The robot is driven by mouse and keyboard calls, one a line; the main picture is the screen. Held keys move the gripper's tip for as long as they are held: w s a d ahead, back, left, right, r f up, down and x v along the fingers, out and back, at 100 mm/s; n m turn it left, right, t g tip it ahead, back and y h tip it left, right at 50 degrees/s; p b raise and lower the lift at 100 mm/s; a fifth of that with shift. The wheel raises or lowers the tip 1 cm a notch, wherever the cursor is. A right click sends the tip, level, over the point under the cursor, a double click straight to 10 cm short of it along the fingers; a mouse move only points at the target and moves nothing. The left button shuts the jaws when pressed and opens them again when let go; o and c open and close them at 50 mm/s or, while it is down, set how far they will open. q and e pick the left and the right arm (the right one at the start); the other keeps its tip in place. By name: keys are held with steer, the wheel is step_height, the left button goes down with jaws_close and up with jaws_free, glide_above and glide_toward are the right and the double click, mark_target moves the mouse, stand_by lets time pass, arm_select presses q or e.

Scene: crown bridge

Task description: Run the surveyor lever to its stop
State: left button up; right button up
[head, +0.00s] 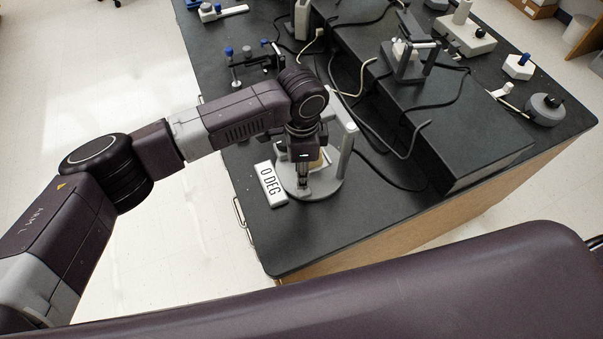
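My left gripper (303,183) points down over a device with a round grey base (325,188) near the front left corner of the black bench. The device has a light grey upright post (347,145) at its right side. My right gripper is out of view.
The black bench (270,235) is clear in front of the device. A raised black shelf (465,140) with loose cables lies to the right. A grey stand (405,60), a blue-knobbed fixture (248,62) and a round grey unit (545,108) stand farther off.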

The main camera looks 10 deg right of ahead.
arm_select(q)
steer(key=shift+f, duration=1.15)
steer(key=shift+c, duration=0.3)
jaws_close()
